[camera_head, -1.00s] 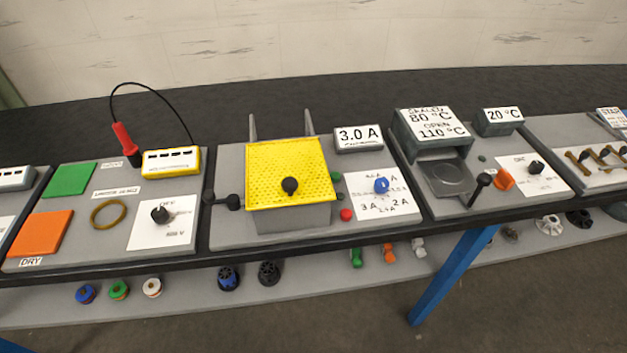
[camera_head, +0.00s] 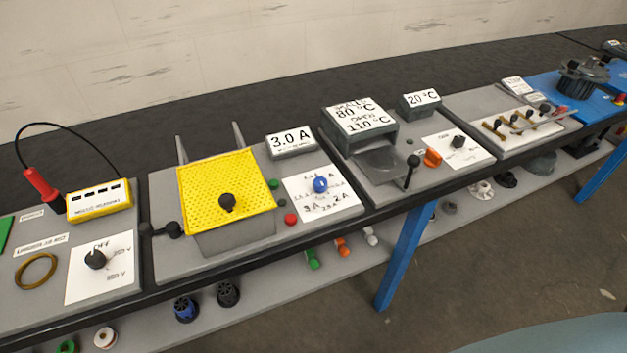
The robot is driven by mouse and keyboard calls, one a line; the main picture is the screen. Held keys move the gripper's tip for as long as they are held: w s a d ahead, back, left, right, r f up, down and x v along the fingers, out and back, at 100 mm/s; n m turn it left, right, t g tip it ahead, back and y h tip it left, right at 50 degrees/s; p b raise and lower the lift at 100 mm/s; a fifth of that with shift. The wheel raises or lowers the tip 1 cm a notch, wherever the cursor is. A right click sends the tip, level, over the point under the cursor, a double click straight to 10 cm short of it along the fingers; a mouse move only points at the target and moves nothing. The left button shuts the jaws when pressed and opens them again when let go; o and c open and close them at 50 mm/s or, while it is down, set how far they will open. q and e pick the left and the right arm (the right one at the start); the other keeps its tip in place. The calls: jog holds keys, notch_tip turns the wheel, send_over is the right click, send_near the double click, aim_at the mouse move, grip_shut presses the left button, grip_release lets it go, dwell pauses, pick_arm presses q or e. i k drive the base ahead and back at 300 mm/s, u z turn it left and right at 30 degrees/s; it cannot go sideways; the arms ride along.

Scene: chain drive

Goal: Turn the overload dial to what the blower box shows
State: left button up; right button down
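The blue overload dial (camera_head: 320,185) sits on a white scale card (camera_head: 322,198) marked with several current values; "3 A" and "2 A" are legible along its lower edge. Which mark the dial points to is too small to tell. Behind it stands a grey display box (camera_head: 290,142) that reads 3.0 A. The yellow perforated guard (camera_head: 226,190) with a black knob is to the left of the dial, over a grey housing. I cannot tell which box in view is the blower box. Neither of my grippers shows in the view.
A green button (camera_head: 274,184) and a red button (camera_head: 291,218) sit between guard and card. To the right, a grey box (camera_head: 359,117) reads 80 °C and 110 °C, and a smaller box (camera_head: 419,101) reads 20 °C. A blue leg (camera_head: 402,258) supports the bench.

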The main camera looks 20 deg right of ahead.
aim_at(319, 183)
jog(key=u, duration=0.55)
jog(key=k, duration=1.3)
jog(key=z, duration=0.25)
jog(key=i, duration=0.85)
jog(key=z, duration=0.55)
jog(key=i, duration=0.7)
jog(key=u, duration=0.25)
